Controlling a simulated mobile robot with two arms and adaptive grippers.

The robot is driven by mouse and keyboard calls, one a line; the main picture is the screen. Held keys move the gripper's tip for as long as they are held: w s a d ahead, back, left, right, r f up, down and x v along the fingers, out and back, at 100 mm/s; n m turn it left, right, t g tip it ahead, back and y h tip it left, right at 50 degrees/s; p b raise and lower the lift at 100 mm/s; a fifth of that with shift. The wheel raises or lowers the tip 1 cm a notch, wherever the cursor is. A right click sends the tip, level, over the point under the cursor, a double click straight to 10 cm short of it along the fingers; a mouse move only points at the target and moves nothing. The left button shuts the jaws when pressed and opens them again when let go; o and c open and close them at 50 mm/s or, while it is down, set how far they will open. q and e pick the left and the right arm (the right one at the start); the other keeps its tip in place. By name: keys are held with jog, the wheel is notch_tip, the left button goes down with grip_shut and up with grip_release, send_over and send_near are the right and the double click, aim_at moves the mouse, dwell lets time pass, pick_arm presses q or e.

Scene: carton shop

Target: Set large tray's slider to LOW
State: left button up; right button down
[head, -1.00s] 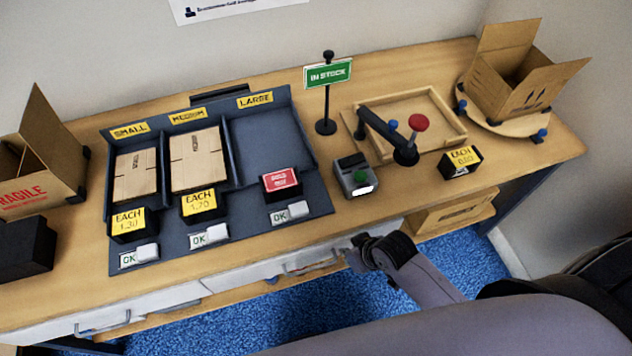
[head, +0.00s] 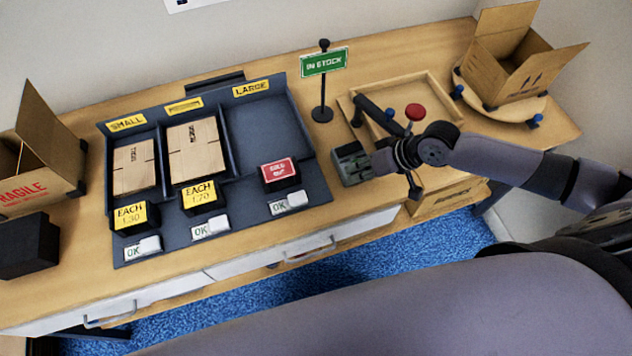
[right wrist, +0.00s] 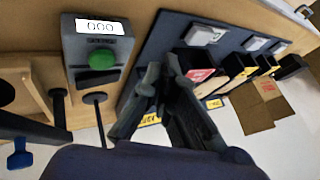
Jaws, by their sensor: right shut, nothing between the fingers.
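The large tray (head: 268,135) is the right compartment of a dark blue three-part rack, under a yellow LARGE label, and looks empty. A red SOLD OUT block (head: 279,172) stands at its front. Its slider (head: 297,199) is a small white block at the right of its plate, with OK showing at its left. The slider also shows in the right wrist view (right wrist: 203,35). My right gripper (head: 382,161) is shut and empty, above the table right of the slider and apart from it. In the right wrist view, its fingers (right wrist: 160,75) point toward the rack. My left gripper is out of view.
A grey device with a green button (right wrist: 103,59) stands right of the rack, partly behind my right gripper in the head view. The IN STOCK sign (head: 323,62) stands behind. The small and medium trays hold flat cartons (head: 193,148).

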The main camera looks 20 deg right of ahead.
aim_at(297, 199)
jog(key=shift+f, duration=0.1)
jog(key=p+x, duration=0.1)
jog(key=x, duration=0.9)
jog(key=a+p, duration=0.2)
jog(key=a, duration=0.1)
jog(key=shift+a, duration=0.15)
jog(key=shift+s+a, duration=0.1)
jog(key=shift+a, duration=0.25)
